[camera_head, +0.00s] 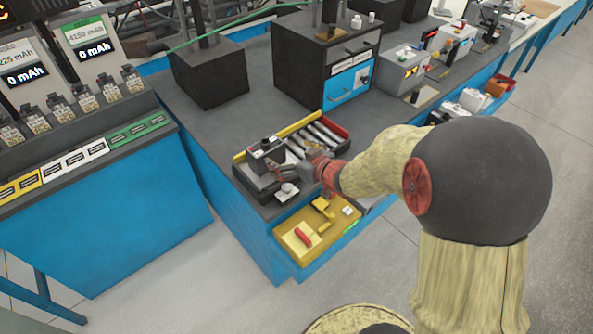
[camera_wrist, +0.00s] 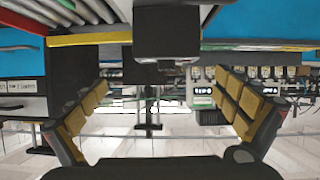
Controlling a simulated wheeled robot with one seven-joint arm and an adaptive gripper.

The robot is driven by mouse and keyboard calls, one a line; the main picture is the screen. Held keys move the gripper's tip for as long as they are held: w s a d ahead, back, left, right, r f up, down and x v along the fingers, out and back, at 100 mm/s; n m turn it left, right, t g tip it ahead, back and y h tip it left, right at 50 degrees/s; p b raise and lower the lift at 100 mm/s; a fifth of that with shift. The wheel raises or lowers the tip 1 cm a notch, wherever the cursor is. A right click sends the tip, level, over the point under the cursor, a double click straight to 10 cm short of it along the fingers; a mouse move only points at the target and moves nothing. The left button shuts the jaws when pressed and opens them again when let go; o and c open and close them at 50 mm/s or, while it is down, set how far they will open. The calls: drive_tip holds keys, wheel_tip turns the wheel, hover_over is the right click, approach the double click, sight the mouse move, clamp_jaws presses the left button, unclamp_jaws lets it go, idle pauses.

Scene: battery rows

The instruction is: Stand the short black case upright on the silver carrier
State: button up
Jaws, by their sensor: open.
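A short black case (camera_head: 264,155) stands at the left part of a tray on the bench, just beyond my gripper (camera_head: 275,174). In the wrist view the black case (camera_wrist: 168,36) shows at the top middle, ahead of the gap between my yellow-padded fingers (camera_wrist: 168,105). The fingers are spread wide, with nothing held between them. A small pale silver piece (camera_head: 287,191) with a dark top lies near the tray's front corner; I cannot tell whether it is the silver carrier. My wrist hides part of the tray.
The tray has a yellow back rim (camera_head: 291,127) and silver bars (camera_head: 324,134) at its right. A yellow drawer (camera_head: 285,246) below holds a red piece (camera_head: 303,236). A black drawer cabinet (camera_head: 300,75) stands behind. Bare dark bench lies left of the tray.

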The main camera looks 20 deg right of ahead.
drive_tip(key=s+d+r+m+g+h, duration=0.35)
drive_tip(key=s+r+h, duration=0.25)
drive_tip(key=s+r, duration=0.55)
drive_tip(key=s+a+r+g+y, duration=0.1)
drive_tip(key=s+a, duration=0.3)
drive_tip(key=s, duration=0.5)
drive_tip(key=s+a+r+g+y, duration=0.1)
drive_tip(key=s+a+g, duration=0.1)
drive_tip(key=s, duration=0.8)
drive_tip(key=shift+a+g+y, duration=0.3)
drive_tip(key=shift+a+g, duration=0.05)
drive_tip(key=shift+a, duration=0.5)
